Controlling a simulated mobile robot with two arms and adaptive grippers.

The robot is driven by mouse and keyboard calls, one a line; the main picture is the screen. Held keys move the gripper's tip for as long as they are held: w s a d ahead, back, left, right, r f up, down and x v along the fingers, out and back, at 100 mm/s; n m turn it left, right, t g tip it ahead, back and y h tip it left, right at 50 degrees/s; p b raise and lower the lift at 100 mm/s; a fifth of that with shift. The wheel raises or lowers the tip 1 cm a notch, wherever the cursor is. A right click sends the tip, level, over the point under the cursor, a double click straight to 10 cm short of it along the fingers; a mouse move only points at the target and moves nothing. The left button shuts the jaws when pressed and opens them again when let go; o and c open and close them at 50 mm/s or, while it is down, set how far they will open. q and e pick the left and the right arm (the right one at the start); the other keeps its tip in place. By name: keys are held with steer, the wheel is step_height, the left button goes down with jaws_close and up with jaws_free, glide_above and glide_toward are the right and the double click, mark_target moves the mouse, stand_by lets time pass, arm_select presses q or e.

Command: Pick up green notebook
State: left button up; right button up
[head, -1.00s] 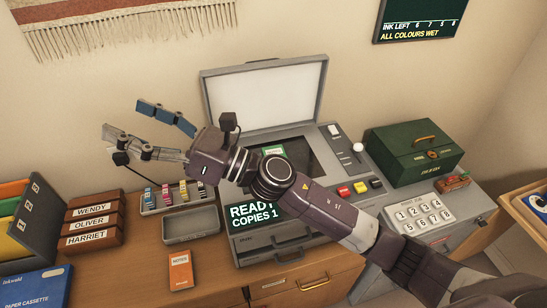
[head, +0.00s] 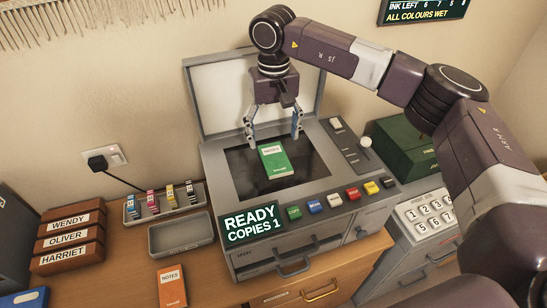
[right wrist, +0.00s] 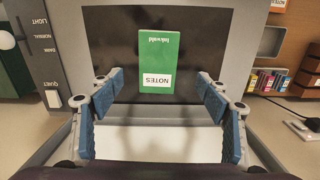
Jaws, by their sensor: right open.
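The green notebook (head: 275,160) with a white NOTES label lies flat on the dark glass of the copier (head: 240,202), whose lid stands open behind it. In the right wrist view the notebook (right wrist: 157,60) shows upside down near the middle. My right gripper (head: 271,138) points down over the back part of the glass, open and empty. In the right wrist view its blue-padded fingertips (right wrist: 160,82) are spread wider than the notebook, one on each side of its labelled end. No contact with the notebook shows. My left gripper is not in view.
The raised copier lid (head: 225,100) stands close behind my right gripper. A row of coloured buttons (head: 334,201) lines the copier's front. An orange notebook (head: 171,287), a grey tray (head: 181,233) and ink cartridges (head: 172,196) sit left. A green box (head: 402,148) stands right.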

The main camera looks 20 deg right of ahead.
mark_target(275, 158)
steer(key=f+p, duration=0.1)
steer(key=f, duration=0.1)
steer(key=f+p, duration=0.1)
steer(key=f, duration=0.1)
steer(key=f+p, duration=0.1)
steer(key=f, duration=0.1)
steer(key=shift+s+d, duration=0.1)
steer(key=shift+d, duration=0.15)
steer(key=shift+f, duration=0.6)
steer(key=c, duration=1.6)
steer(key=shift+r, duration=0.1)
steer(key=shift+c, duration=0.2)
steer(key=shift+r, duration=0.6)
step_height(275, 158, up, 19)
steer(key=b, duration=0.4)
steer(key=shift+b, duration=0.35)
